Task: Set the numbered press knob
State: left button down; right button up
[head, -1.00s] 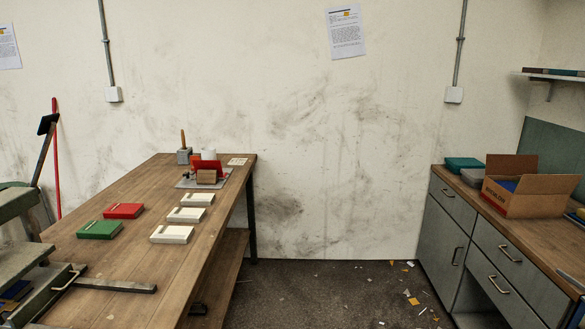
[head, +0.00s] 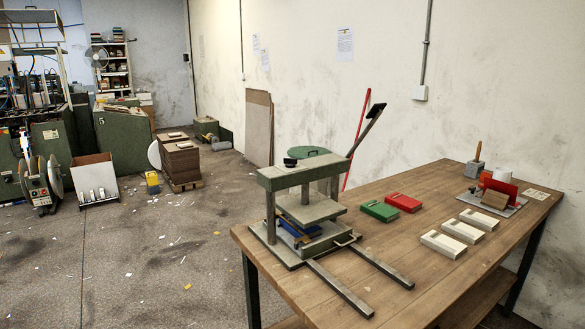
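A green-grey bench press (head: 305,205) stands on the near left part of the wooden table. A small black knob (head: 290,162) sits on top of its crossbeam; it is too small to tell whether it bears numbers or how it is set. Two dark rails (head: 340,288) run out from the press toward the table's near side. Neither of my grippers is in view.
The wooden table (head: 400,241) also bears a green block (head: 380,211), a red block (head: 404,202), several white blocks (head: 443,244) and a tray of small tools. Open floor (head: 150,265) with scraps lies to the left. Green machines (head: 122,135) and stacked board (head: 181,160) stand behind.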

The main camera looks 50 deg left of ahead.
aim_at(290, 162)
jog(key=u, duration=1.65)
jog(key=i+l+z, duration=0.2)
jog(key=i+l, duration=0.25)
jog(key=l, duration=0.55)
jog(key=i+l+z, duration=0.2)
jog(key=i+l, duration=0.35)
jog(key=l, duration=0.4)
jog(key=i+l+z, duration=0.2)
jog(key=i+l, duration=0.35)
jog(key=l, duration=0.3)
jog(key=i+l+z, duration=0.2)
jog(key=i+l, duration=0.45)
jog(key=l+u, duration=0.1)
jog(key=u, duration=0.2)
jog(key=k+j+u, duration=0.15)
jog(key=j+u, duration=0.25)
jog(key=k+j+u, duration=0.1)
jog(key=j+u, duration=0.75)
jog(key=j, duration=0.15)
